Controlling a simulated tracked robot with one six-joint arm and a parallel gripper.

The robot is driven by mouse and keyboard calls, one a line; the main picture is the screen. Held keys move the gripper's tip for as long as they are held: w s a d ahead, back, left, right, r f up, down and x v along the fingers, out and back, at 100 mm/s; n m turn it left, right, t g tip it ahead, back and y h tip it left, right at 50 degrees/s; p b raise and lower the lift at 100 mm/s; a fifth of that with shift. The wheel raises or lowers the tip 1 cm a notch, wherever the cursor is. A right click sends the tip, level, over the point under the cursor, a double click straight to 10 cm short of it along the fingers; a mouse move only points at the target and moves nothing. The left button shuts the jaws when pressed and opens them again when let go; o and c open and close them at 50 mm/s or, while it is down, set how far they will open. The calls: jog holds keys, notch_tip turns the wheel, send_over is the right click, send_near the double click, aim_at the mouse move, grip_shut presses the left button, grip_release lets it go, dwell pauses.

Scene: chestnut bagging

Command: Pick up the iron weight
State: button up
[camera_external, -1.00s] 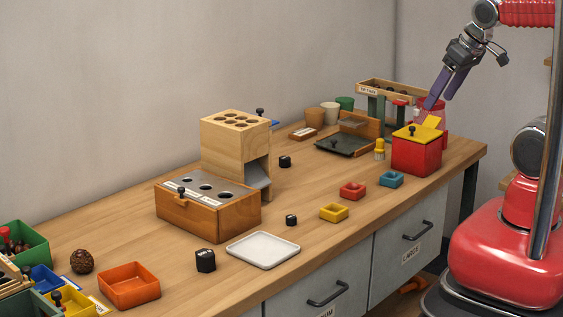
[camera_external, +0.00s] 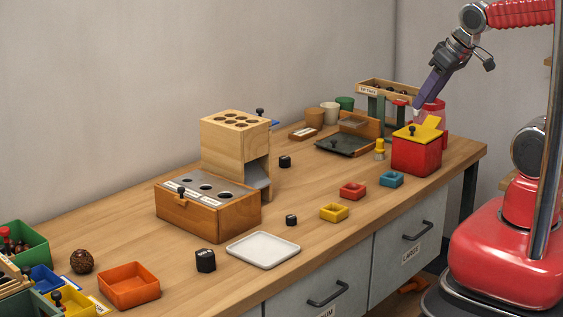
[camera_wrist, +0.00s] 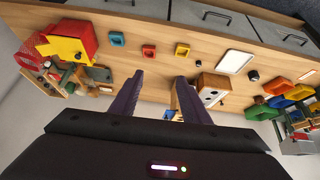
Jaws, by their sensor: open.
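Three black block-like weights stand on the wooden table, and I cannot tell which one is meant as the iron weight. The largest (camera_external: 205,260) is at the front, left of the white tray, with white marking on it. A small one (camera_external: 291,219) is in the middle, and another (camera_external: 285,161) is further back, right of the wooden block tower. A black weight also shows in the wrist view (camera_wrist: 253,75). My gripper (camera_external: 420,103) is high at the back right, near the red box, far from all three weights. Its purple fingers (camera_wrist: 158,77) are apart with nothing between them.
A red box with a yellow lid (camera_external: 416,155) stands below my gripper. A wooden box with holes (camera_external: 210,213) and a tower (camera_external: 235,145) fill the middle. A white tray (camera_external: 262,249), small coloured trays and an orange tray (camera_external: 129,286) lie along the front.

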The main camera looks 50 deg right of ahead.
jog(key=w+a+f+n+t, duration=0.1)
jog(key=w+f, duration=0.2)
jog(key=w, duration=0.2)
jog(key=w+a+f+t, duration=0.1)
jog(key=w+f, duration=0.2)
jog(key=w, duration=0.3)
jog(key=n+t+y, duration=0.4)
jog(key=y, duration=0.1)
send_near(291, 220)
jog(key=shift+w+d, duration=0.65)
jog(key=shift+d, duration=0.2)
jog(key=shift+s+a+f+y, duration=0.2)
jog(key=shift+s+f+y, duration=0.05)
jog(key=shift+f+y, duration=0.05)
jog(key=shift+x, duration=1.25)
jog(key=shift+w, duration=0.1)
